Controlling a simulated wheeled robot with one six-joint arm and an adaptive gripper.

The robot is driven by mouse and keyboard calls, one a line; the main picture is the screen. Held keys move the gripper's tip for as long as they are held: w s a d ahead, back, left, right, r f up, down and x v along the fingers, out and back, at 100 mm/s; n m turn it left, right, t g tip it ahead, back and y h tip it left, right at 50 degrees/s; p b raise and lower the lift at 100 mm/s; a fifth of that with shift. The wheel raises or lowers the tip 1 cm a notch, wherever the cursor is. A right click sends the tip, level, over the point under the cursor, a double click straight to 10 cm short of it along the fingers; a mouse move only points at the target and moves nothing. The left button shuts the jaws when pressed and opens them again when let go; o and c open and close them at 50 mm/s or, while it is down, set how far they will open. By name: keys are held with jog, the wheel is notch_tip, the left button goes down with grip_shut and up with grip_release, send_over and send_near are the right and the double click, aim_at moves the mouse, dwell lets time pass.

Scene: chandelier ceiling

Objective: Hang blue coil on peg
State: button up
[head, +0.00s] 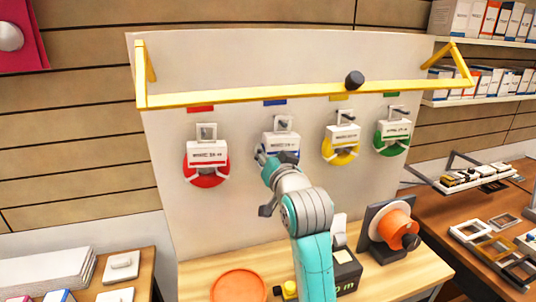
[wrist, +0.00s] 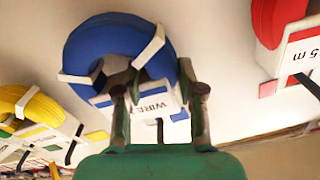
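The blue coil (wrist: 100,45), with a white label card (wrist: 153,102), is in front of the pale board (head: 240,215) under the blue marker. It is second from the left in the head view, where its label (head: 281,140) shows and my gripper hides most of its ring. A peg (head: 283,121) shows at its top; I cannot tell whether the card's hanger is around it. My gripper (wrist: 160,72) is partly closed, its fingers straddling the ring wall, one in the coil's opening and one outside. It looks shut on the coil.
Red (head: 206,172), yellow (head: 341,150) and green (head: 392,138) coils hang beside it. A yellow rail (head: 260,97) with a black knob (head: 354,80) crosses in front of the board above. An orange spool (head: 393,228) and orange disc (head: 238,287) are on the counter below.

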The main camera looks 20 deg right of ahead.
jog(key=shift+o, duration=0.9)
jog(key=s, duration=1.2)
jog(key=s+f+n+g, duration=0.1)
jog(key=s+f, duration=0.6)
jog(key=f, duration=0.6)
jog(key=s+f+n+g, duration=0.1)
jog(key=s+f, duration=0.7)
jog(key=f, duration=0.5)
jog(key=s+f+n, duration=0.1)
jog(key=s+f, duration=0.2)
jog(key=s, duration=1.1)
jog(key=s+f+n+g, duration=0.1)
jog(key=s+f, duration=0.3)
jog(key=s, duration=1.1)
jog(key=shift+s+d+f+n, duration=0.15)
jog(key=shift+f+n, duration=0.1)
jog(key=shift+n, duration=0.05)
jog(key=shift+c, duration=0.3)
